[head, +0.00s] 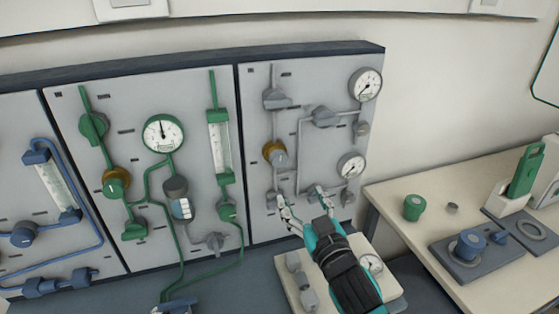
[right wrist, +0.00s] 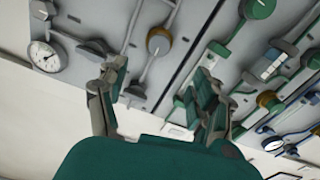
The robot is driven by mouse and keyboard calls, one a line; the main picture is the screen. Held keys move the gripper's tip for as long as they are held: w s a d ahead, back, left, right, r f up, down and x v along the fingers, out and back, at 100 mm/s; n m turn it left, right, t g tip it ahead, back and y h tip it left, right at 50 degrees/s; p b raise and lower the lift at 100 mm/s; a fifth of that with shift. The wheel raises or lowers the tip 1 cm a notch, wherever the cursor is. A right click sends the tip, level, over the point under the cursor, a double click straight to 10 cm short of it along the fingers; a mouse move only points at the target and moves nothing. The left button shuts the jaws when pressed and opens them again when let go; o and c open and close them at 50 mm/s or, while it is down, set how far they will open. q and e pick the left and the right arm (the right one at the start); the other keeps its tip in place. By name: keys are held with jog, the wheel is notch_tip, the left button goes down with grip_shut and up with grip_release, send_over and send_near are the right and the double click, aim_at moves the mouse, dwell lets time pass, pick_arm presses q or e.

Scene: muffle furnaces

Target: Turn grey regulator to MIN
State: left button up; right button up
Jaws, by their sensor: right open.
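The grey panel (head: 310,85) is at the right end of the wall. The grey regulator (head: 277,156), a grey knob with a brass-coloured ring, is on its left side. In the right wrist view the regulator (right wrist: 159,41) lies beyond the gap between my fingers. My right gripper (head: 303,203) is open and empty, in front of the panel's lower part, below and right of the regulator in the head view. It also shows open in the right wrist view (right wrist: 158,88). Scale marks on the regulator are too small to read. My left gripper is not in view.
Two gauges (head: 366,84) (head: 351,166), grey valves (head: 322,117) and pipes surround the regulator. The green panel (head: 190,90) adjoins on the left. A small board with a gauge (head: 372,264) lies below my right arm. A table (head: 400,185) with fittings stands right.

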aim_at(281, 164)
jog(key=p+x, duration=0.3)
jog(key=x, duration=1.3)
jog(key=shift+w+f, duration=0.1)
jog(key=shift+w, duration=0.05)
jog(key=c, duration=1.2)
